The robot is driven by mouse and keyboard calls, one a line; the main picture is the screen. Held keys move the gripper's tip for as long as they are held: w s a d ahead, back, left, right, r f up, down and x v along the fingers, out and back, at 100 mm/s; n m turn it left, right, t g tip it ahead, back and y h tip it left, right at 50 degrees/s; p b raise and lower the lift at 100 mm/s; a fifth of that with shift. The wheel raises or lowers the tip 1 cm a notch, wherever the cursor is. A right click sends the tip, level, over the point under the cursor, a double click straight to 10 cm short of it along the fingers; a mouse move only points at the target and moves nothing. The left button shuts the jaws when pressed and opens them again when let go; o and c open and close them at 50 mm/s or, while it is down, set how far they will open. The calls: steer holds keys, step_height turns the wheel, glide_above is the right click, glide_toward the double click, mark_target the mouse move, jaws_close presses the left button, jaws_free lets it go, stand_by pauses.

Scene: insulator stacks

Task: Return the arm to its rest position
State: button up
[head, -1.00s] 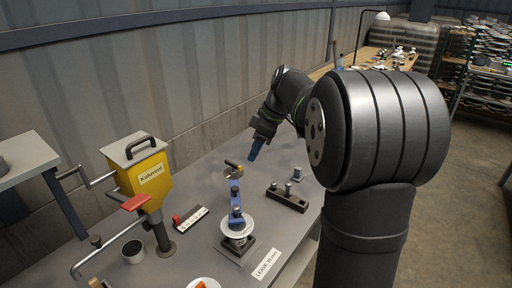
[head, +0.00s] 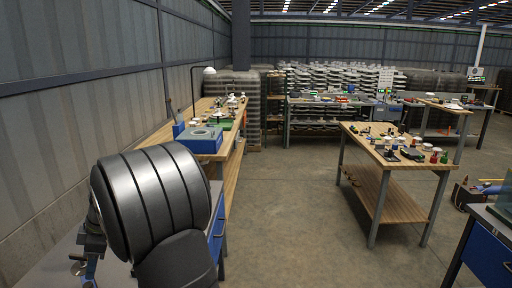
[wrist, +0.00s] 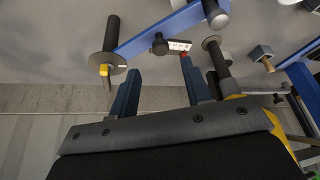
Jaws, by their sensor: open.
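My gripper (wrist: 160,88) shows in the wrist view with its two blue fingers apart and nothing between the tips. Beyond the fingers is a grey bench top (wrist: 60,40), seen upside down. In the head view my arm's large dark joint fills the lower left and hides most of the bench. A small part of the wrist end shows at the lower left edge, too cut off to read the fingers there.
The wrist view shows a blue bar (wrist: 160,28), a dark post with a disc (wrist: 107,62) and a white strip (wrist: 180,45) near the fingers. In the head view, a wooden bench with a blue box (head: 199,140) stands behind; a wooden table (head: 392,165) stands right. Open floor (head: 290,210) lies between.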

mark_target(88, 284)
steer(key=x, duration=0.8)
steer(key=shift+d, duration=0.1)
steer(key=v, duration=1.7)
steer(key=x, duration=1.7)
steer(key=shift+f, duration=0.2)
steer(key=shift+s+a+r+m+t, duration=0.3)
steer(key=shift+s+a+m, duration=0.25)
steer(key=shift+m, duration=0.15)
steer(key=a+m+t+h, duration=0.1)
steer(key=a+m+t, duration=0.3)
steer(key=a+m, duration=0.8)
steer(key=shift+s+a+m+t, duration=0.3)
steer(key=shift+s+m, duration=0.1)
steer(key=shift+s, duration=0.05)
